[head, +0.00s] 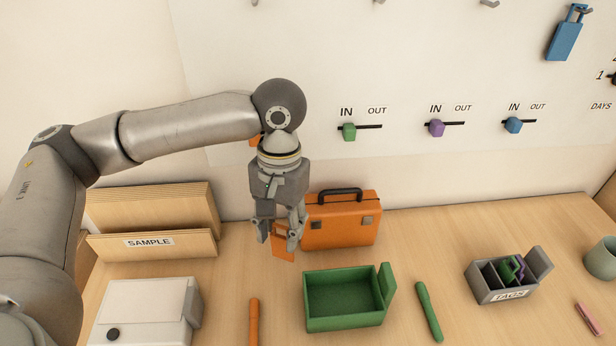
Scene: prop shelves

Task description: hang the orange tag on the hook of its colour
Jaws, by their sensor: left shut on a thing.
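My left gripper (281,236) points down in front of the orange case and is shut on the orange tag (283,254). The tag's lower part shows below the fingers, above the table; its upper part is hidden by them. At the wall's top edge, grey hooks show only in part: one at the left (254,3), one in the middle (379,2) and one further right (489,4). Their colour marks are not visible. A blue tag (565,40) hangs at the top right. My right gripper is not in view.
An orange case (345,222) stands close behind the tag. A green open box (340,322), a grey tag holder (483,295) and a white box (135,315) stand on the table. Green (349,132), purple (436,128) and blue (512,125) sliders stick out from the wall.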

